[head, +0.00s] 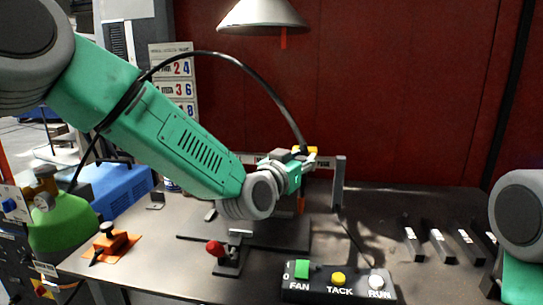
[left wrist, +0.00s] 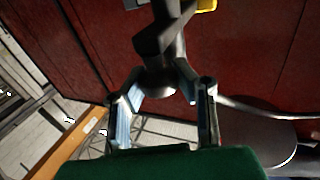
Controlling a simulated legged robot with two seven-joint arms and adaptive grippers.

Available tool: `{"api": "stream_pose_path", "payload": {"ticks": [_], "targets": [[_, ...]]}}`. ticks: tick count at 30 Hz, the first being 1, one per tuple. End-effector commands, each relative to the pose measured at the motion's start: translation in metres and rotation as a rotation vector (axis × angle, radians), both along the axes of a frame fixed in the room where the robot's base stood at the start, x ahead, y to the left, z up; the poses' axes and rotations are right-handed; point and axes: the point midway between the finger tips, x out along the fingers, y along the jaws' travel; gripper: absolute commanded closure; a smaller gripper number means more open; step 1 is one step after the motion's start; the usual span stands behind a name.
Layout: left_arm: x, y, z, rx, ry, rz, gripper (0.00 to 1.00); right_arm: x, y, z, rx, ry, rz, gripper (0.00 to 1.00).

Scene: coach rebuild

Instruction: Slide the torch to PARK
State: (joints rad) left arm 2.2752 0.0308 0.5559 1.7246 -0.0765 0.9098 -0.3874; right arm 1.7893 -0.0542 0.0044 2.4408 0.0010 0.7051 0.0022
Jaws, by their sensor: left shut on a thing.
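My left gripper (head: 300,162) reaches in from the left over the workbench and is shut on the torch. In the left wrist view the dark grey torch body (left wrist: 165,65) sits between my two fingers. In the head view a yellow part (head: 304,150) shows at the gripper, with a black hose arching up and left from there. A pale rail labelled PARK (head: 323,163) runs behind the gripper to a grey upright post (head: 340,182) on its right. My wrist hides most of the torch and rail, so the exact gap to PARK cannot be told. My right gripper is out of view.
A control box (head: 338,292) with FAN, TACK and RUN buttons stands at the front. A red-knobbed clamp (head: 215,248) is left of it. Several dark blocks (head: 438,244) lie at right. A lamp shade (head: 263,16) hangs above. The bench between post and blocks is mostly clear.

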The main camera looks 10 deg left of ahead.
Motion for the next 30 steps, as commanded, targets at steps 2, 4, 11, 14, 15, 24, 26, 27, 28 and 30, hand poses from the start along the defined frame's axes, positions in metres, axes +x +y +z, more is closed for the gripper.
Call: {"api": "stream_pose_path", "payload": {"ticks": [2, 4, 11, 14, 15, 24, 26, 27, 28, 30], "targets": [[-0.002, -0.015, -0.003, 0.006, 0.005, -0.007, 1.0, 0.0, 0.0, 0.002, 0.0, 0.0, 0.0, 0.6], [-0.003, -0.023, -0.003, 0.004, 0.006, -0.006, 1.0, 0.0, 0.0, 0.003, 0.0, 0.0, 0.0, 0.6], [-0.003, -0.037, -0.004, 0.001, 0.008, -0.004, 1.0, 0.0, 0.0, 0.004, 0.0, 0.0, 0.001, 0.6], [-0.003, -0.038, -0.004, 0.002, 0.008, -0.004, 1.0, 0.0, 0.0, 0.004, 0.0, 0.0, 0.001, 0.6], [-0.003, -0.038, -0.004, 0.002, 0.008, -0.005, 1.0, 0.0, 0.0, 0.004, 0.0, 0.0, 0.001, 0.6], [-0.003, -0.038, -0.004, 0.002, 0.008, -0.005, 0.5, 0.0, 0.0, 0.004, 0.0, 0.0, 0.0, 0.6], [-0.002, -0.038, -0.003, 0.002, 0.006, -0.004, 0.5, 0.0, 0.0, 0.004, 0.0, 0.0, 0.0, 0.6], [-0.002, -0.037, -0.003, 0.002, 0.006, -0.003, 0.5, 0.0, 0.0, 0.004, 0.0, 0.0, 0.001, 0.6], [-0.002, -0.037, -0.003, 0.001, 0.005, -0.003, 0.5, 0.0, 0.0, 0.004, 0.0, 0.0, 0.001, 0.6], [-0.002, -0.037, -0.002, 0.001, 0.004, -0.002, 0.5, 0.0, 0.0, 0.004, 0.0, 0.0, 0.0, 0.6]]}}
